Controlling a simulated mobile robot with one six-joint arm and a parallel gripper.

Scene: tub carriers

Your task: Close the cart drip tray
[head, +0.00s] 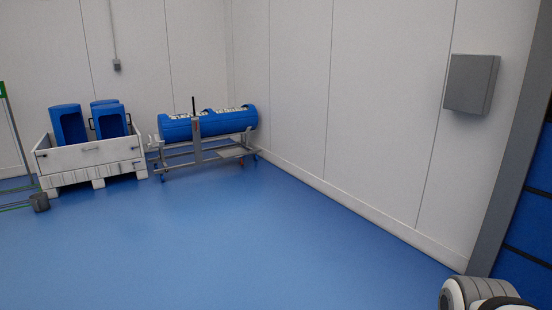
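A metal cart (197,143) on casters stands by the back wall, left of the room's corner. It carries a long blue tub (178,131) lying on its side. A flat grey panel (236,152), which looks like the drip tray, sits low on the cart's right half under the tub. It seems to jut out toward the front, but it is too small to tell how far. My gripper is not in view. A white and grey rounded part at the bottom right looks like a piece of my arm.
A white crate (92,160) holding several upright blue tubs stands left of the cart. A grey wall box (471,84) hangs at right. The blue floor (240,240) before the cart is clear.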

